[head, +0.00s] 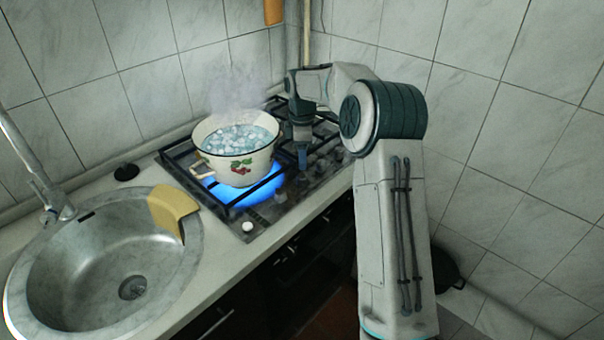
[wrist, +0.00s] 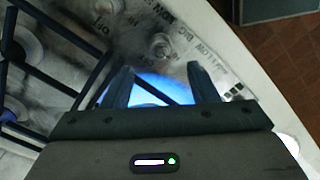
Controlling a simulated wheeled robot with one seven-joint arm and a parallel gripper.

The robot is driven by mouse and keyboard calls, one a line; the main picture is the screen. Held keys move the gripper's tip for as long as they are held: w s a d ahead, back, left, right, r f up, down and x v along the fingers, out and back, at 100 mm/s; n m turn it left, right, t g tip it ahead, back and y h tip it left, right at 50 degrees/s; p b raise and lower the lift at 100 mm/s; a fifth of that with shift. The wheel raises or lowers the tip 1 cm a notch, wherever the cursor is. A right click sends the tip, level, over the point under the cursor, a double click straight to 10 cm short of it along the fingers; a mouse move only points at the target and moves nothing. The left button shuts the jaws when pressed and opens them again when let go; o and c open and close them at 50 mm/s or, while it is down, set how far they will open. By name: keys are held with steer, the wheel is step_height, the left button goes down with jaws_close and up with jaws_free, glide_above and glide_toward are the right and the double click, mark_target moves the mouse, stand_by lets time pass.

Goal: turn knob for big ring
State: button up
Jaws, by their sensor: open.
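A white enamel pot (head: 238,145) with a cherry picture stands on the front burner of the dark gas hob (head: 262,216). Blue flame (head: 228,190) burns under it and steam rises. My gripper (head: 302,160) is over the hob's right side, pointing down. In the wrist view its two fingers (wrist: 160,78) are apart with nothing between them. A pale round knob (wrist: 161,46) sits just beyond the fingertips, beside printing that seems to read BIG; the fingers do not enclose it. Blue flame (wrist: 148,92) shows between the fingers. I cannot tell the knob's pointer direction.
Black grate bars (wrist: 58,84) lie left of the fingers in the wrist view. Another knob (wrist: 107,9) is farther up. A steel sink (head: 105,270) with a yellow cloth (head: 172,210) is to the left. Tiled walls close in behind and right.

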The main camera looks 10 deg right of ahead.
mark_target(302, 175)
step_height(302, 175, down, 8)
steer(key=shift+r, duration=0.2)
